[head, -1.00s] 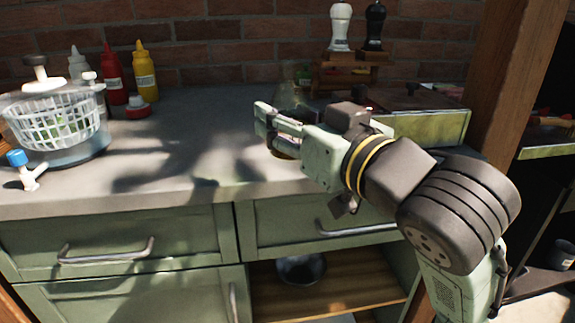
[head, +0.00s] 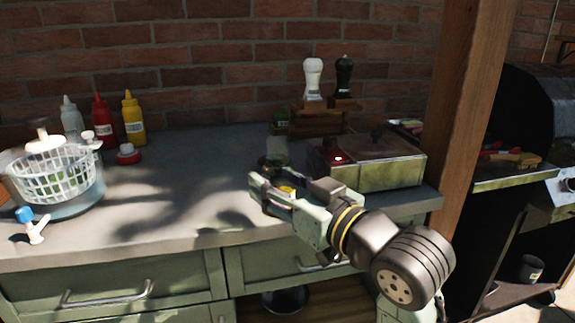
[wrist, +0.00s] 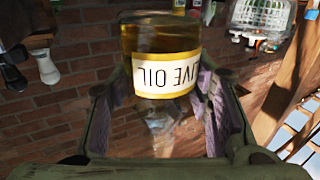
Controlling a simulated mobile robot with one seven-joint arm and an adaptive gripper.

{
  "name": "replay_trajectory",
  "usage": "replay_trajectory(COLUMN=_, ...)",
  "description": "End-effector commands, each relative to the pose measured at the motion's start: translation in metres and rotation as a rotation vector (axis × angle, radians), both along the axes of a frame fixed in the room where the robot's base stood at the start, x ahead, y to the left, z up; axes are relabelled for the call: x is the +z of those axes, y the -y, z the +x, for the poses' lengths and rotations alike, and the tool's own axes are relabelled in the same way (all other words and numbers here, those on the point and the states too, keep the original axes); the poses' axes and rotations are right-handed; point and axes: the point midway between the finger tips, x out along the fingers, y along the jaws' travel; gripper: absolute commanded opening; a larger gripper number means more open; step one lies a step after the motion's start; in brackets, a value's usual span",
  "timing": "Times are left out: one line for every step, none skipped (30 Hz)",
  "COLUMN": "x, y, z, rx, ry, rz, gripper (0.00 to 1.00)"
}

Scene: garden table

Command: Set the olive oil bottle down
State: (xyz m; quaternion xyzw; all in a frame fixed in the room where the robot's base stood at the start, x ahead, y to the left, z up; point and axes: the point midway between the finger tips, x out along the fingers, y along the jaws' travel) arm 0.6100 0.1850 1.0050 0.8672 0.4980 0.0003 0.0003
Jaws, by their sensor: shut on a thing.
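The olive oil bottle (wrist: 160,75) stands out in the wrist view, upside down in that picture, with golden oil, a yellow-edged white label and a clear neck. My gripper (wrist: 165,98) is shut on it, one finger on each side. In the head view my gripper (head: 262,190) is over the front right part of the grey counter (head: 180,200). There the bottle (head: 287,190) shows only in part between the fingers, its label a yellow patch. The fingers hide its base, so I cannot tell whether it touches the counter.
A greenish lidded box (head: 385,172) stands close to the right of my gripper. Behind are a wooden rack (head: 318,120), a white mill (head: 313,78) and a dark mill (head: 344,76). A salad spinner (head: 55,175) and sauce bottles (head: 103,122) stand left. The counter's middle is clear.

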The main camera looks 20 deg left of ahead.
Motion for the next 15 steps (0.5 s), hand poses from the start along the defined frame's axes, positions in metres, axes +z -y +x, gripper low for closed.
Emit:
replay_trajectory(x=-0.003, y=-0.002, z=0.014, rx=-0.001, ry=-0.006, rz=0.002, gripper=0.09)
replay_trajectory(x=-0.004, y=-0.004, z=0.021, rx=-0.001, ry=-0.005, rz=0.001, gripper=0.09)
replay_trajectory(x=-0.004, y=-0.006, z=0.031, rx=0.000, ry=-0.005, rz=0.001, gripper=0.09)
replay_trajectory(x=-0.005, y=-0.007, z=0.038, rx=0.000, ry=-0.006, rz=0.001, gripper=0.09)
replay_trajectory(x=-0.006, y=-0.008, z=0.045, rx=-0.001, ry=-0.005, rz=-0.001, gripper=0.09)
replay_trajectory(x=-0.006, y=-0.010, z=0.054, rx=-0.001, ry=-0.004, rz=0.001, gripper=0.09)
replay_trajectory(x=-0.007, y=-0.011, z=0.061, rx=-0.001, ry=-0.004, rz=0.000, gripper=0.09)
replay_trajectory(x=-0.008, y=-0.012, z=0.067, rx=-0.001, ry=-0.003, rz=0.001, gripper=0.09)
replay_trajectory(x=-0.008, y=-0.014, z=0.074, rx=-0.001, ry=-0.003, rz=0.001, gripper=0.09)
replay_trajectory(x=-0.008, y=-0.014, z=0.078, rx=0.000, ry=-0.002, rz=0.000, gripper=0.09)
replay_trajectory(x=-0.009, y=-0.015, z=0.082, rx=0.000, ry=-0.001, rz=0.000, gripper=0.09)
replay_trajectory(x=-0.009, y=-0.016, z=0.086, rx=0.000, ry=-0.001, rz=0.001, gripper=0.09)
replay_trajectory(x=-0.010, y=-0.016, z=0.088, rx=0.000, ry=0.000, rz=0.001, gripper=0.09)
replay_trajectory(x=-0.010, y=-0.017, z=0.090, rx=-0.001, ry=0.001, rz=0.001, gripper=0.09)
replay_trajectory(x=-0.011, y=-0.017, z=0.092, rx=-0.001, ry=0.001, rz=-0.001, gripper=0.09)
